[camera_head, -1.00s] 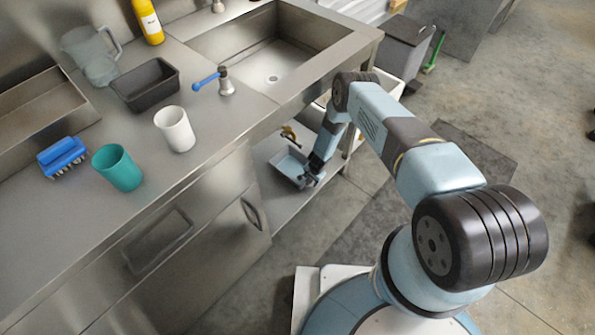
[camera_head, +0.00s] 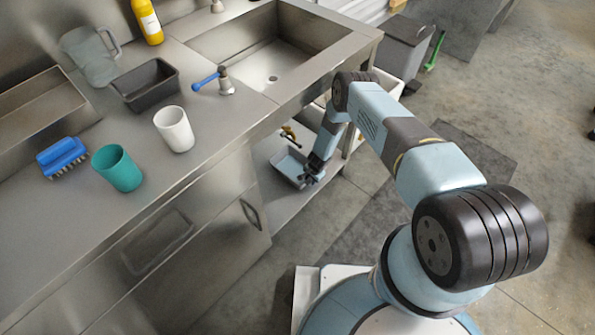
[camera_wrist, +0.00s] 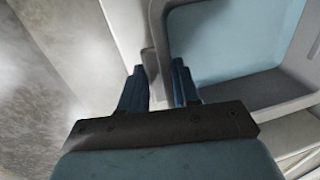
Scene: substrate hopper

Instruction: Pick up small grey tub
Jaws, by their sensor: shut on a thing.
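The small grey tub (camera_head: 283,172) is on the low shelf under the sink counter, and its inside looks pale blue. In the wrist view the tub (camera_wrist: 275,95) fills the upper right, with its grey wall running between my fingers. My gripper (camera_head: 309,177) is at the tub's near right side in the head view. In the wrist view my gripper (camera_wrist: 159,70) is shut on the tub's wall, one finger on each side. Whether the tub touches the shelf cannot be told.
A yellow-and-black item (camera_head: 289,134) lies behind the tub on the shelf. The counter edge (camera_head: 300,97) and a table leg stand close to my arm. A dark grey bin (camera_head: 145,90), white cup (camera_head: 174,130), teal cup (camera_head: 117,170) and blue brush (camera_head: 62,157) are on the counter.

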